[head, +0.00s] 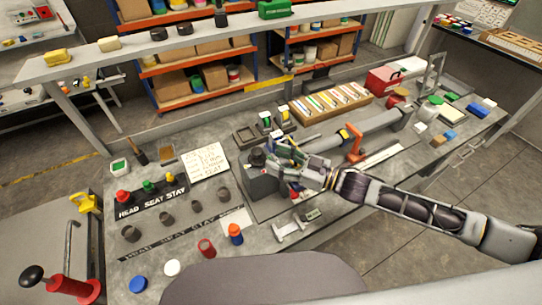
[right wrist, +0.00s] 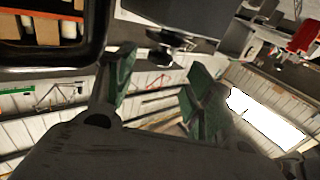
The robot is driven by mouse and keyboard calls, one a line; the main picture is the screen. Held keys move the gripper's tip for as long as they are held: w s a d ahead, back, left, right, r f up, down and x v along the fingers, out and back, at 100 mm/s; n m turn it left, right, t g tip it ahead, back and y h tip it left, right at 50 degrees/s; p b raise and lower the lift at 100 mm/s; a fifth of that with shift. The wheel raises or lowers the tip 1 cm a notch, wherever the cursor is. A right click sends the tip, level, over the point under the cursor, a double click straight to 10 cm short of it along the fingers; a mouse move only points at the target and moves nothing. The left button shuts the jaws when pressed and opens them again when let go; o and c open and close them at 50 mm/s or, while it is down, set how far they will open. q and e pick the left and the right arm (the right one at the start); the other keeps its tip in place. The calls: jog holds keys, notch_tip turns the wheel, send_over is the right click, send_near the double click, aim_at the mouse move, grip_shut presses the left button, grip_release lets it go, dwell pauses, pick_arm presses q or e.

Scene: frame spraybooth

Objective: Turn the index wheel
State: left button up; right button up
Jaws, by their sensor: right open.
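A grey box-like unit (head: 262,184) stands on the bench near the middle, with a dark round knob (head: 257,157) on top that looks like the index wheel. My right gripper (head: 283,163) reaches in from the right and is at the unit's right side, close to the knob. In the right wrist view its two green-padded fingers (right wrist: 160,86) are spread apart with nothing between them. A dark round wheel-like part (right wrist: 172,42) shows just beyond the fingertips there, apart from them. The fingers partly hide the unit in the head view. My left gripper is not in view.
An orange stand (head: 355,146) and a long grey tube (head: 375,130) lie behind my right wrist. A tray of coloured strips (head: 320,103) is at the back. Pegs and a "HEAD SEAT STAY" label (head: 152,202) are at left. An orange-capped bottle (head: 236,234) stands in front.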

jog(key=shift+v, duration=2.4)
jog(key=shift+o, duration=0.3)
